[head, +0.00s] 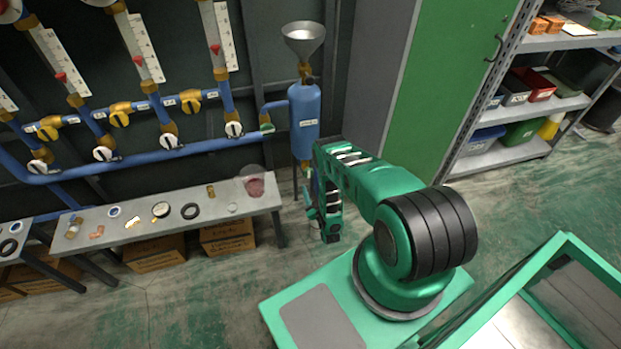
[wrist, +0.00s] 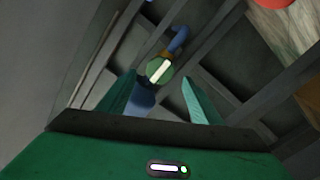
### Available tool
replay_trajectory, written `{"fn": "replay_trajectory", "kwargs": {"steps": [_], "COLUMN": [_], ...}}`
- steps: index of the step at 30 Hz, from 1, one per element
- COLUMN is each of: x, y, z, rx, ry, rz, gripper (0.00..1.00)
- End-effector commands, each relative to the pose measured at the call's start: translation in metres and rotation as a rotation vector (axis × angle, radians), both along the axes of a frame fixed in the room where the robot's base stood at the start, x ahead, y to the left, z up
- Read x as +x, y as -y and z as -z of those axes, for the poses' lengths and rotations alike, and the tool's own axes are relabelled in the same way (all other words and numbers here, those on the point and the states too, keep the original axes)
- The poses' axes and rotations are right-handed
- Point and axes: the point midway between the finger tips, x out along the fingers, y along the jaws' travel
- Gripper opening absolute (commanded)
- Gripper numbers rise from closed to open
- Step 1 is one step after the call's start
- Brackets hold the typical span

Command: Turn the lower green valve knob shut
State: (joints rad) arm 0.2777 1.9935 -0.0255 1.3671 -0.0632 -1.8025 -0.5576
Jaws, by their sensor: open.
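A green round knob (wrist: 153,67) with a white bar across it shows in the wrist view, on a brass and blue pipe fitting. My gripper (wrist: 159,78) is open. Its two green fingers appear on either side of the knob, with gaps and nothing held. I cannot tell how far the knob is from the fingertips. In the head view my gripper (head: 311,203) is low, beneath the blue tank (head: 305,120). The arm and gripper hide most of the tank's lower outlet there. Another green knob (head: 267,127) sits on the pipe left of the tank.
A grey bench (head: 140,218) with small parts and a clear cup holding something red (head: 255,187) stands to the left. Cardboard boxes (head: 228,238) are under it. Blue pipes with white-marked valves run along the wall.

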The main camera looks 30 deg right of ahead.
Motion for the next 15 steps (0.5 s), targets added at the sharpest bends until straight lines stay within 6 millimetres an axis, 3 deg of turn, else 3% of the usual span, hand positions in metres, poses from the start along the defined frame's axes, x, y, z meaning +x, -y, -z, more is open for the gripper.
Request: {"fn": "replay_trajectory", "kwargs": {"steps": [15], "x": [0.052], "y": [0.013], "z": [0.0], "rx": [0.0], "ry": [0.001], "rz": [-0.002], "gripper": [0.59]}}
